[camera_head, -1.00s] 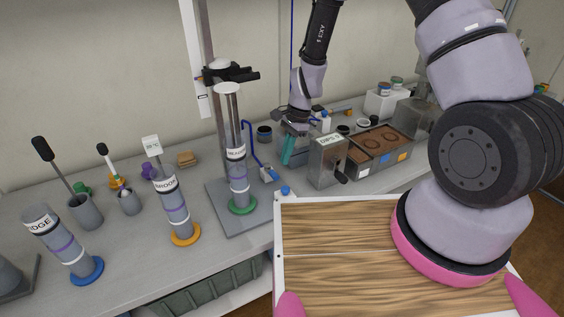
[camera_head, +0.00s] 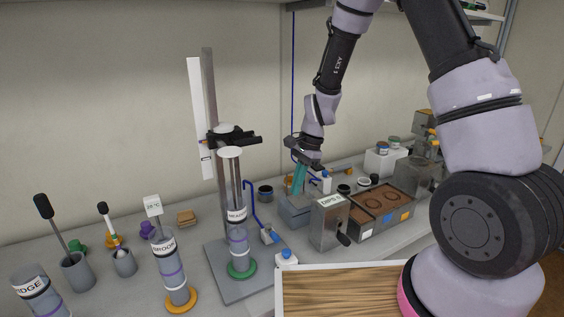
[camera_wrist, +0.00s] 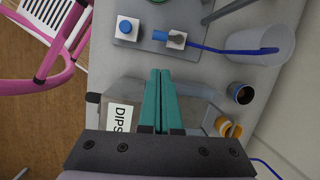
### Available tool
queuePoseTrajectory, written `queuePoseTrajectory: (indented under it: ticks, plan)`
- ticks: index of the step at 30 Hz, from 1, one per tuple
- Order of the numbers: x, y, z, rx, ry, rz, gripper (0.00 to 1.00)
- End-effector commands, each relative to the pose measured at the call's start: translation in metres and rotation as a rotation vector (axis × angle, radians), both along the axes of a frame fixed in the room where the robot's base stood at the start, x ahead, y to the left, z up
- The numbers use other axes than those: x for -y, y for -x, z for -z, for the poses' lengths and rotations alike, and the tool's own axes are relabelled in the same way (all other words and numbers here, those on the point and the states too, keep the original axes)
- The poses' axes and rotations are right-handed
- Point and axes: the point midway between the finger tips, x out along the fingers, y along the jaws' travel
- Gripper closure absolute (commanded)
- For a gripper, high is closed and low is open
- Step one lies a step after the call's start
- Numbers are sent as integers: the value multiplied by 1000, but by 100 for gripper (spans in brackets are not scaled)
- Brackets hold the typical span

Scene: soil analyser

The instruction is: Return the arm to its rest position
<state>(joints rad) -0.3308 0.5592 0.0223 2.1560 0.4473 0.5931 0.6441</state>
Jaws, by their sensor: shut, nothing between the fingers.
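My gripper (camera_head: 299,178) has teal fingers, pressed together with nothing between them. It hangs from my bent arm above the bench, just behind and left of the grey metal box labelled DIPS (camera_head: 330,222). In the wrist view the shut fingers (camera_wrist: 160,75) point away from the camera over the bench. The DIPS label (camera_wrist: 122,118) shows beside them, partly cut off by the gripper body. My arm is raised and stretched out over the bench, not folded in.
A metal stand (camera_head: 211,110) with a clamped cylinder rises left of my gripper. Brown soil trays (camera_head: 385,203) and a white block (camera_head: 382,163) lie to the right. A labelled cylinder (camera_head: 172,268) stands at left. The air above the bench is mostly clear.

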Motion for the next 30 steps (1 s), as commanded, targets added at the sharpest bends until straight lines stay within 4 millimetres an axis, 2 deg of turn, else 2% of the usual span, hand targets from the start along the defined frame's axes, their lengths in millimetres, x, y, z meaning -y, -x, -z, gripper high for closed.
queuePoseTrajectory:
  ticks: [1,3,8,15,21,24,30]
  plan:
    - [7,-4,-24,40,-12,-17,100]
    - [18,-7,-58,99,-25,-52,100]
    - [47,-1,-132,235,-37,-140,100]
    - [93,30,-225,440,-8,-266,100]
    - [130,73,-284,601,56,-364,100]
    - [147,98,-307,677,101,-409,100]
    - [171,141,-332,786,191,-481,100]
